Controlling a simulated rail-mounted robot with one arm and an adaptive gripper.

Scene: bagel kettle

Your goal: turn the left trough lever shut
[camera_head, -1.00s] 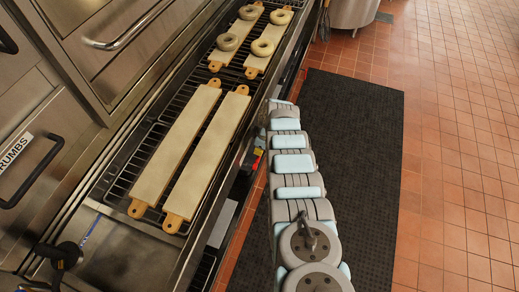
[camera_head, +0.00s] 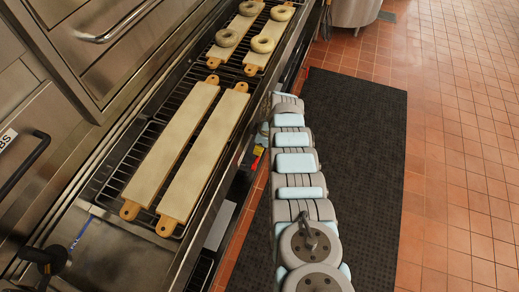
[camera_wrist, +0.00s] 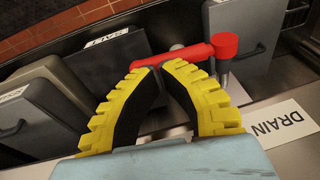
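A red lever (camera_wrist: 190,53) shows in the wrist view, lying roughly across the picture on an upright metal stem at its right end. A white DRAIN label (camera_wrist: 276,128) is to the right. My gripper (camera_wrist: 158,72) has two yellow ribbed fingers with black inner faces, and their tips are together just in front of the lever's left part. I cannot tell whether they touch it. In the head view, small bits of yellow and red (camera_head: 257,157) show beside my arm, mostly hidden. I cannot tell whether this lever is the left one.
Boards (camera_head: 205,155) lie on a wire rack, with several bagels (camera_head: 263,43) on the far boards. A black-knobbed handle (camera_head: 43,260) is by a blue FILL mark at lower left. Grey panels with handles (camera_wrist: 38,115) stand left of my gripper. A dark mat (camera_head: 352,150) covers the floor.

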